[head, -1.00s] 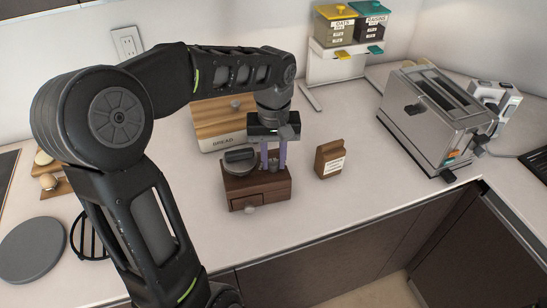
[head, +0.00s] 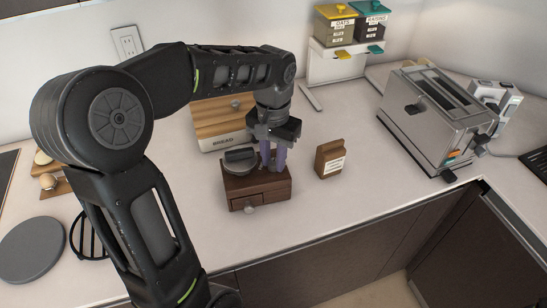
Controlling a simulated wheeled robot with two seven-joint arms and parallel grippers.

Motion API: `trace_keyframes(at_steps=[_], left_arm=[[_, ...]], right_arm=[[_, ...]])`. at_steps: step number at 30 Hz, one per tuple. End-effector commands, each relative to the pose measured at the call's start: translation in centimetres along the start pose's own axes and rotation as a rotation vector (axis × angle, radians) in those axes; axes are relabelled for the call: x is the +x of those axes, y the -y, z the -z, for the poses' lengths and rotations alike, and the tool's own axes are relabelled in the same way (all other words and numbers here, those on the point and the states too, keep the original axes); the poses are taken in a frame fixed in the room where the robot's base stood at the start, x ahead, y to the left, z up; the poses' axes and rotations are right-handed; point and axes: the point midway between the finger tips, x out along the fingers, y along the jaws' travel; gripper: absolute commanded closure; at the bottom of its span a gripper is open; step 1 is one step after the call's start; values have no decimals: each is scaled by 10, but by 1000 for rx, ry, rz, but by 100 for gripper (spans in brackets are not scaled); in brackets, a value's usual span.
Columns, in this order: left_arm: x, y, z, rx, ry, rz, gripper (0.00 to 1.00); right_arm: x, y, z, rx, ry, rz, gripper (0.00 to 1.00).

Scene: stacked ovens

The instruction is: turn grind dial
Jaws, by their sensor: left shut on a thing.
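A brown wooden grinder box (head: 260,188) with a small front drawer knob stands on the counter. A dark round hopper (head: 239,160) sits on its left top. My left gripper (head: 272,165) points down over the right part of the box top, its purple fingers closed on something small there. The fingers hide it, and I take it to be the grind dial. My right gripper does not show.
A small wooden sign card (head: 329,159) stands just right of the grinder. A bread box (head: 222,121) is behind it. A steel toaster (head: 437,117) stands at right, and a dispenser rack (head: 345,55) is at the back. The counter before the grinder is clear.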

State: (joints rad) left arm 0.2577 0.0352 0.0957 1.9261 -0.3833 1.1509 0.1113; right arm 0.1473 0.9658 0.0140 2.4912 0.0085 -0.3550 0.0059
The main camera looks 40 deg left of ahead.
Motion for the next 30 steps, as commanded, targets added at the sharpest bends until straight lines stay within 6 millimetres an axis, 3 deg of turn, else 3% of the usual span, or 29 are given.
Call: trace_keyframes(at_steps=[15,30], left_arm=[[-2,0,1,412,-4,1,100],[-2,0,1,504,-4,2,100]], right_arm=[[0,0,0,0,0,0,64],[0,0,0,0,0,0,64]])
